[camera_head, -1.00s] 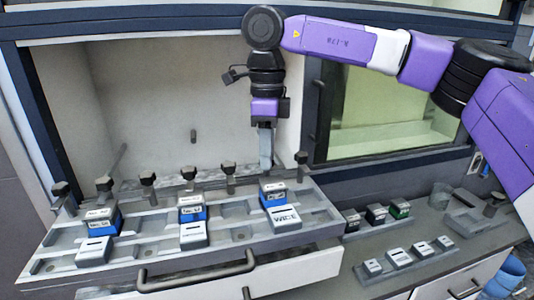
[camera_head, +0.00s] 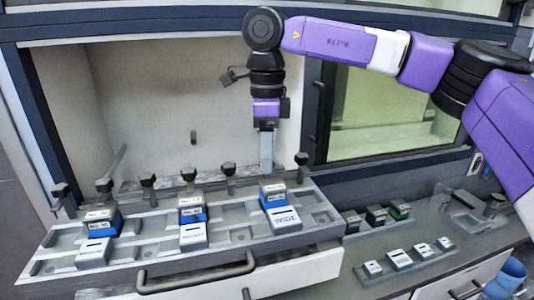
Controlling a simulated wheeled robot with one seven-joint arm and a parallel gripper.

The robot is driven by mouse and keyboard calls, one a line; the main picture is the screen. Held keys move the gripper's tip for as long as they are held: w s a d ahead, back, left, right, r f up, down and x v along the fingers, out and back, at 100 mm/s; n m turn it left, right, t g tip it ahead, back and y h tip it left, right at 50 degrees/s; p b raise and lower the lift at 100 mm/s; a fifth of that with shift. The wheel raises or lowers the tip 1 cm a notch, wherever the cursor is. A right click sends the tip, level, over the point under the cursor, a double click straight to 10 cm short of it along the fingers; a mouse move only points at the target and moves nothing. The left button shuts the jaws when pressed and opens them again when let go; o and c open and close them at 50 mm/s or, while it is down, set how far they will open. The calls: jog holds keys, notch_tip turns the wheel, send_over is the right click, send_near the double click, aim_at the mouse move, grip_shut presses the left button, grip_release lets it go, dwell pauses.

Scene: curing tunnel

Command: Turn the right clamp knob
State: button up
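Several dark clamp knobs on posts stand in a row along the back of the grey fixture tray. The rightmost knob (camera_head: 301,158) stands at the tray's back right corner. My gripper (camera_head: 266,168) points straight down behind the tray's right column, a little left of that knob and apart from it. Its fingers show as one narrow grey shape, edge-on, so I cannot tell whether they are open or shut. No held object shows.
The tray (camera_head: 325,225) holds blue-and-white blocks and white-topped blocks in its pockets. A drawer handle (camera_head: 195,278) runs along its front. To the right, a counter (camera_head: 425,230) carries small blocks and a clear cup (camera_head: 441,196). A window frame (camera_head: 315,115) stands behind the knob.

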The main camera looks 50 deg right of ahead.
jog(key=shift+r+b, duration=0.55)
jog(key=shift+r, duration=3.35)
